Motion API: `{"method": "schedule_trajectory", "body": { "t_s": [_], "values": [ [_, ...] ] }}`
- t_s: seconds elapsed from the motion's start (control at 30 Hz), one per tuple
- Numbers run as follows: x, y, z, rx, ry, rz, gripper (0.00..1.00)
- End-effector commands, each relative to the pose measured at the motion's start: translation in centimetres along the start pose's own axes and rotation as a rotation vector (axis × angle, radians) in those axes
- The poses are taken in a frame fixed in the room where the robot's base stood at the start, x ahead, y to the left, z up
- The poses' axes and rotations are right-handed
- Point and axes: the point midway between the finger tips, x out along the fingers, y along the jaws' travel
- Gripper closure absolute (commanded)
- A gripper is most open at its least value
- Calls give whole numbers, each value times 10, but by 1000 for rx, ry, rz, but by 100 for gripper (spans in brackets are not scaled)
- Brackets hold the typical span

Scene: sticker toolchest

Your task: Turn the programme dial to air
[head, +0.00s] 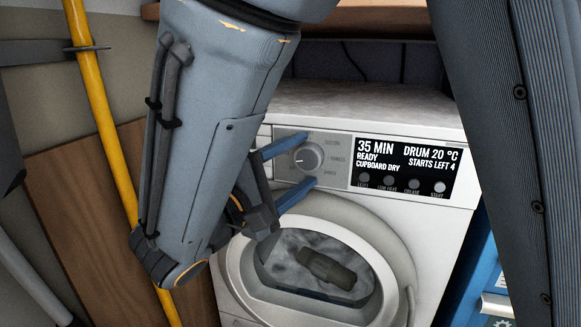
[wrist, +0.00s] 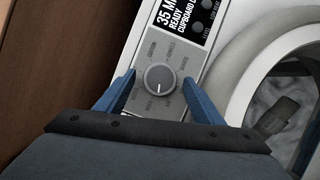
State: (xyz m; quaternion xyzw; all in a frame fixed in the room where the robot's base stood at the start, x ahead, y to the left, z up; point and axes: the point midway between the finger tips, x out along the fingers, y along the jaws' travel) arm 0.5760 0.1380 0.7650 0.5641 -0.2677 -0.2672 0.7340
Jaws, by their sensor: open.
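The programme dial (head: 307,157) is a round silver knob on the dryer's grey control panel; it also shows in the wrist view (wrist: 159,79). Its pale mark points down in the wrist view. Labels ring it, too small to read surely; I cannot pick out "air". My gripper (head: 310,160) is open, with one blue finger on each side of the dial. In the wrist view my gripper (wrist: 159,77) straddles the dial with a gap at both sides. The display (head: 404,168) reads 35 MIN, READY, CUPBOARD DRY, DRUM 20 °C, STARTS LEFT 4.
The dryer's round door (head: 395,250) is below the panel, with a dark item (head: 327,268) behind its glass. Several small round buttons (head: 389,183) sit under the display. A yellow pole (head: 107,130) and brown board (head: 75,205) stand left. A blue cabinet (head: 490,262) is right.

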Motion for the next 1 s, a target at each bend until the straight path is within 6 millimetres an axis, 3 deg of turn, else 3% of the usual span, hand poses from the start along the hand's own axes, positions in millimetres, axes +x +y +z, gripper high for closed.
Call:
{"method": "schedule_trajectory", "body": {
  "t_s": [0.27, 0.5, 1.0],
  "values": [
    [1, 0, 0, 0, 0, 0, 40],
    [1, 0, 0, 0, 0, 0, 79],
    [1, 0, 2, -152, -1, 59, 79]
  ]
}}
